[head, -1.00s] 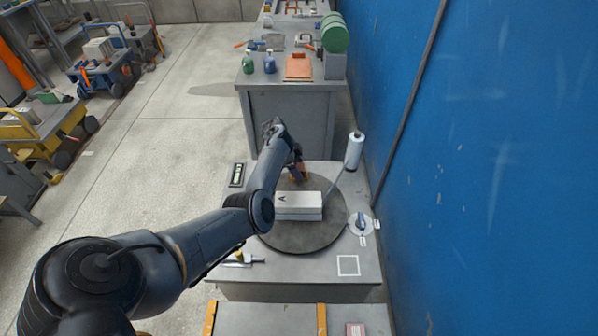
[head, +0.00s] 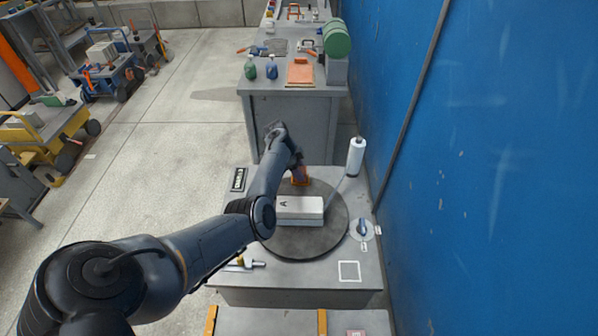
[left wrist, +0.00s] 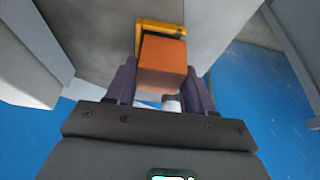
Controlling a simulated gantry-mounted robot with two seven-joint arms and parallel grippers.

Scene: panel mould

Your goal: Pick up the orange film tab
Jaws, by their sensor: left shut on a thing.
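The orange film tab (left wrist: 163,62) is a small orange block between the fingers of my left gripper (left wrist: 160,85) in the left wrist view. My left gripper is shut on it. In the head view the tab (head: 300,181) shows as a small orange patch at the far edge of the round dark turntable (head: 325,235), just behind the white box (head: 300,206). The gripper there is small and partly hidden by its own arm. I cannot tell whether the tab touches the surface. My right gripper does not show.
A white film roll (head: 356,155) stands at the table's back right, with a thin strip running down toward the box. A round dial (head: 362,227) and a white square outline (head: 349,271) lie at the right. The blue wall (head: 500,180) is close on the right.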

